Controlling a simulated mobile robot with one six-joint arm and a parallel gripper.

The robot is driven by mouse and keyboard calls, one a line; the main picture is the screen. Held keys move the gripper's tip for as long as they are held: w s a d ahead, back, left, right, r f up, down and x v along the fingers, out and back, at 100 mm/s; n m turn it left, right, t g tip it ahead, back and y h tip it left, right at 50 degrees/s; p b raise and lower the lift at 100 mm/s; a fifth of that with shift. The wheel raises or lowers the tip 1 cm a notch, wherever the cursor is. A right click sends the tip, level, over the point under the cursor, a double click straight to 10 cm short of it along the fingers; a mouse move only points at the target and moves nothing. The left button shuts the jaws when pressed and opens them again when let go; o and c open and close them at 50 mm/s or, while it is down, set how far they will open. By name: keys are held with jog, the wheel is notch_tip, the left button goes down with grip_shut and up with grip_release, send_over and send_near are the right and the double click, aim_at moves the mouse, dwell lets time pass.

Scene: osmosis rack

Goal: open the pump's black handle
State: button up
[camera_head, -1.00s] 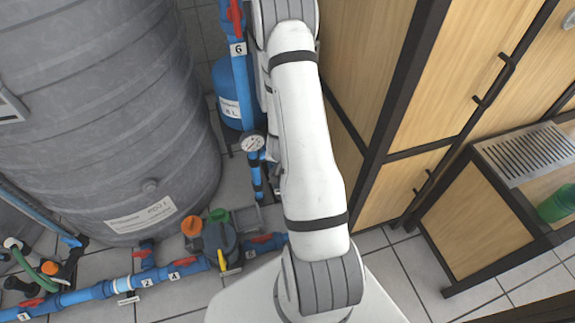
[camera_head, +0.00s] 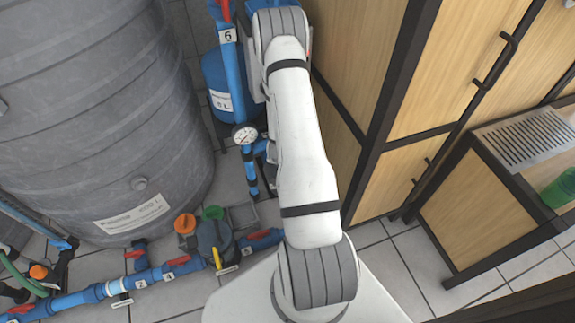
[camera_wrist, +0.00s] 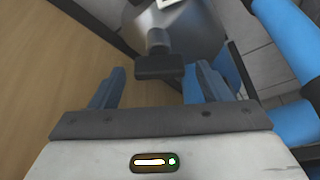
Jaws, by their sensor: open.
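In the wrist view, a black T-shaped handle (camera_wrist: 160,66) sticks out from a grey metallic body (camera_wrist: 178,30), taken to be the pump. My gripper (camera_wrist: 158,75) is open, its two blue fingers on either side of the handle's crossbar. A gap shows beside each end of the crossbar, and nothing is gripped. Whether the crossbar lies at fingertip depth is hard to tell. In the head view, my arm hides the gripper and the handle.
Blue pipes (camera_wrist: 290,40) run close on the right in the wrist view. In the head view, a wooden cabinet (camera_head: 455,75) stands right of my arm. A gauge (camera_head: 245,134), a blue vessel (camera_head: 222,80) and a large grey tank (camera_head: 90,110) stand left.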

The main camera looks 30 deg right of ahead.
jog(key=c, duration=1)
